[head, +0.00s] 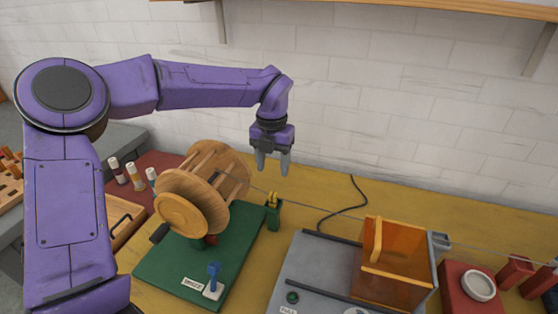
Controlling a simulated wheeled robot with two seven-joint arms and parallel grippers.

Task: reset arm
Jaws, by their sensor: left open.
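My left gripper (272,162) hangs in the air in front of the tiled wall, with its two grey fingers pointing down. The fingers are apart and nothing shows between them. It is above and behind the small green post with a yellow top (273,206), to the right of the wooden reel (205,190), and I see no contact with either. My purple left arm comes in from the left and bends across the upper left of the view. My right gripper is not in view.
The reel stands on a green base (165,262) with a blue lever (213,278). A strand runs right to a grey machine (318,258) with an orange clear cover (397,265). Small bottles (135,175) stand left. A shelf (420,6) overhangs above. A black cable (340,211) lies behind.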

